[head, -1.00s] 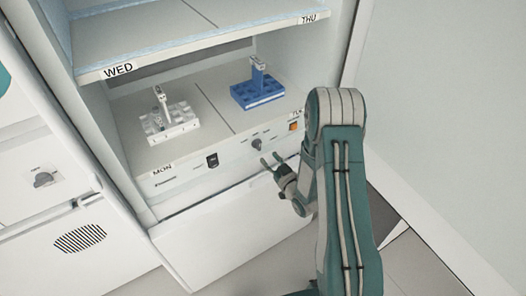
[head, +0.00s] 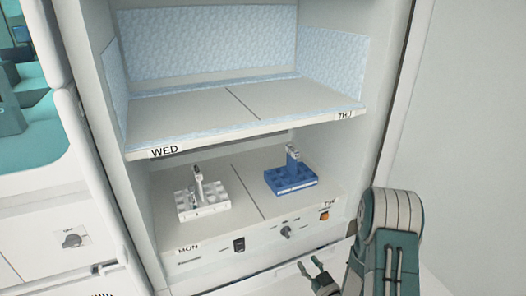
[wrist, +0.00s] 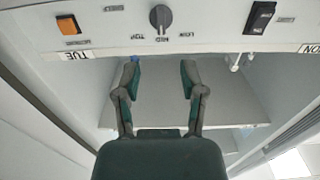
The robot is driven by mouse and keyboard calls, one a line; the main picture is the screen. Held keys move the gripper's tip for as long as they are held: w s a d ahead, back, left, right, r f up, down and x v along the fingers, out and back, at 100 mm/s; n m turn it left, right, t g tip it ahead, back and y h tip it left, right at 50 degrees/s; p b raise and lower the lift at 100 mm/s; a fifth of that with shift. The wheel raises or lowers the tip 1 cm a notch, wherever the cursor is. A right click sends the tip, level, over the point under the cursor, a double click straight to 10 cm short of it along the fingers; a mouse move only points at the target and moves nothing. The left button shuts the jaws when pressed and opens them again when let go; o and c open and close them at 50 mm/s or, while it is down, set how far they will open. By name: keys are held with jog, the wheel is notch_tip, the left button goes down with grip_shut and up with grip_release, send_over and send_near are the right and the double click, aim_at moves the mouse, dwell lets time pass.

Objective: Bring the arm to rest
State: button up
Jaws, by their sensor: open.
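My gripper (head: 318,274) is open and empty. In the head view it is low in front of the cabinet's lower control panel, below the knob (head: 285,231). My arm (head: 390,240) rises at the lower right with its elbow bent. In the wrist view the gripper (wrist: 160,80) points toward the lower shelf, with its two fingers spread apart and nothing between them. The picture there is upside down, with the knob (wrist: 160,17) and labels inverted.
A white rack (head: 205,208) with a tube stands on the MON side, a blue rack (head: 292,184) on the TUE side. The upper WED/THU shelf (head: 240,112) is empty. The panel carries a black switch (head: 239,244) and an orange switch (head: 324,215). A wall closes the right.

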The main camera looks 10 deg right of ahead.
jog(key=w+r+g+h, duration=0.3)
jog(key=r, duration=0.7)
jog(key=s+d+r+m+g+h, duration=0.1)
jog(key=s+r+g+h, duration=0.3)
jog(key=r, duration=0.5)
jog(key=s+a+r+m+g, duration=0.1)
jog(key=s+r, duration=0.2)
jog(key=s, duration=0.5)
jog(key=s+a+r+g+y, duration=0.1)
jog(key=s+a+r+g, duration=0.1)
jog(key=s, duration=0.5)
jog(key=s+a+r+m+g, duration=0.1)
jog(key=s+a+r, duration=0.1)
jog(key=s, duration=0.6)
jog(key=shift+s+a+r+m, duration=0.15)
jog(key=shift+s+r+m, duration=0.15)
jog(key=shift+r, duration=0.6)
